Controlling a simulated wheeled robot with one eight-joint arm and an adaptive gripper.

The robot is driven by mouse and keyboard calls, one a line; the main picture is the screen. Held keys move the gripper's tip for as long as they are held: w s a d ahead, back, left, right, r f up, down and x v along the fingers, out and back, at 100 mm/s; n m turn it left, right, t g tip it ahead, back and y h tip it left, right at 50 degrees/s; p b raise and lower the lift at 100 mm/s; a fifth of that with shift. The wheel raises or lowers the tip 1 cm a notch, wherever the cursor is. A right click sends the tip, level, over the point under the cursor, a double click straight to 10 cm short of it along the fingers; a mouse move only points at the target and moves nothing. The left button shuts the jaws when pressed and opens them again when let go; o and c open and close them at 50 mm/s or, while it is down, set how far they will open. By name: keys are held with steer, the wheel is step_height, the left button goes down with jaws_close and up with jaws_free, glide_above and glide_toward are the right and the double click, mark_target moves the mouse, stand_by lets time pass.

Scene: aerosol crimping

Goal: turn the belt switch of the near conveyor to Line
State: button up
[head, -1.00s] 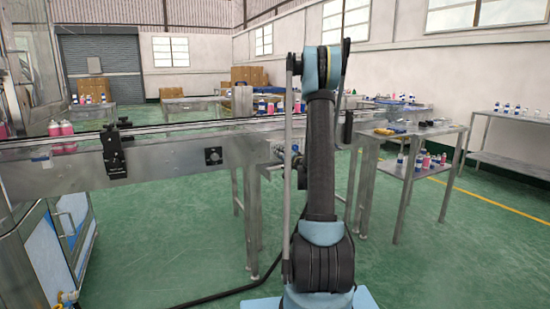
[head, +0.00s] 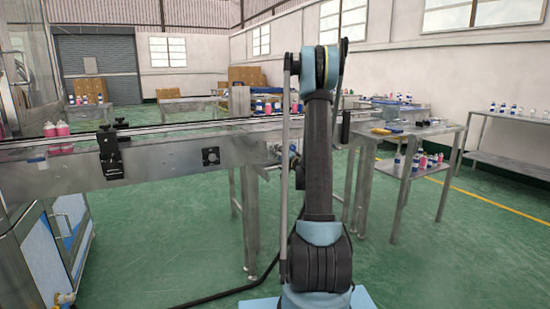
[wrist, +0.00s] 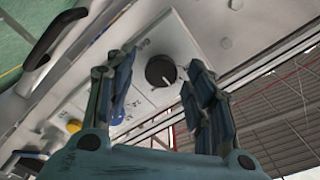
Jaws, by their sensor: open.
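The near conveyor (head: 75,172) runs across the left half of the head view. A small dark panel with a round knob (head: 211,156) is on its side face. In the wrist view a black rotary knob (wrist: 157,71) with a white pointer mark sits on a pale panel (wrist: 175,40). The mark points toward the lower right of the picture. I cannot tell the remaining distance. The gripper cannot be made out in the head view.
A yellow knob (wrist: 74,125) and a black handle (wrist: 52,38) show in the wrist view. A black bracket (head: 110,155) is on the conveyor side, with pink bottles (head: 57,130) left of it. A steel table (head: 415,135) stands at right. The green floor between is open.

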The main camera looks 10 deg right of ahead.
steer(key=v, duration=1.1)
steer(key=shift+s, duration=0.25)
steer(key=s+a+n+g+y, duration=0.1)
steer(key=s+a+n+g, duration=0.25)
steer(key=s+a, duration=0.5)
steer(key=s+a+n+g, duration=0.3)
steer(key=s+a+g, duration=0.2)
steer(key=s, duration=0.6)
steer(key=s+d+f+g+h, duration=0.2)
steer(key=s+f, duration=0.1)
steer(key=s, duration=0.5)
steer(key=s+d+f+g+h, duration=0.2)
steer(key=s+f, duration=0.1)
steer(key=s, duration=0.6)
steer(key=s+d+f+g+h, duration=0.2)
steer(key=s+d+f, duration=0.1)
steer(key=s, duration=0.5)
steer(key=shift+s+h, duration=0.15)
steer(key=shift+h, duration=0.15)
steer(key=shift+g, duration=0.25)
